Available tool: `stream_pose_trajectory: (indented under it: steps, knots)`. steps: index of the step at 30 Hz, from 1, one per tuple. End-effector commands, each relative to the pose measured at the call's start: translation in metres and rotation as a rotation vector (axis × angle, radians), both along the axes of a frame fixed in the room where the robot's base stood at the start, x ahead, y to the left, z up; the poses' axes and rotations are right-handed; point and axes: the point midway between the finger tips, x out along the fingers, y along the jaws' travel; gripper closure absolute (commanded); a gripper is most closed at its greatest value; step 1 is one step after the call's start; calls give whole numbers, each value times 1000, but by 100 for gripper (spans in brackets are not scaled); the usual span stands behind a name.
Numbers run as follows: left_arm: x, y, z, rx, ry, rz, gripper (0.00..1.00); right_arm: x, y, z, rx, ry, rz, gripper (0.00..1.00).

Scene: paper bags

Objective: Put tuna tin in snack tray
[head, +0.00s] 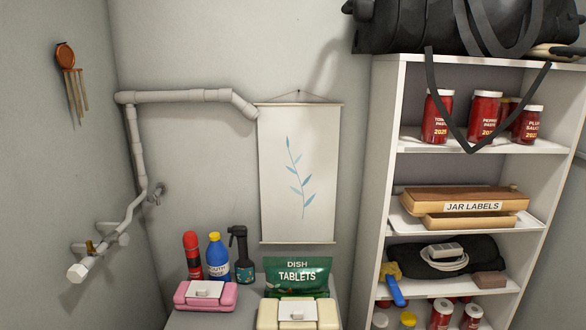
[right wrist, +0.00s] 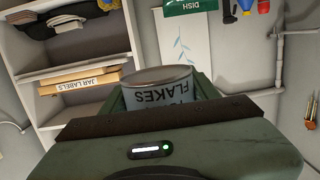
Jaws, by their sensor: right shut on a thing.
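My right gripper (right wrist: 160,88) shows in the right wrist view, shut on a grey metal tin (right wrist: 158,92). The printing on the tin reads "FLAKES", upside down in this picture, with a line above it cut off. The tin is held between the two green fingers, off any surface that I can see. Neither gripper shows in the head view. I cannot make out a snack tray in either view.
A white shelf unit (head: 380,180) at right holds red jars (head: 484,115), wooden boxes (head: 464,206) and a black bag (head: 430,28) on top. A counter below holds bottles (head: 217,256), a dish tablets pouch (head: 297,275), a pink box (head: 206,301) and a cream box (head: 298,318).

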Motion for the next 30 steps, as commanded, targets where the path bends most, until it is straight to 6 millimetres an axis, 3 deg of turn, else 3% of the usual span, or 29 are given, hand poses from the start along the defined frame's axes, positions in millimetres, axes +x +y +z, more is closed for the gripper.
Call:
stream_pose_trajectory:
  steps: [5,6,21,30]
  knots:
    - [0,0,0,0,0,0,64,3,6,6,9,-2,-70,86]
    - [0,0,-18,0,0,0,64,2,5,-13,-2,-1,-64,86]
    - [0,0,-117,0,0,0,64,2,5,-113,-1,-2,-62,86]
    - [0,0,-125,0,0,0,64,2,5,-120,-1,-3,-62,86]
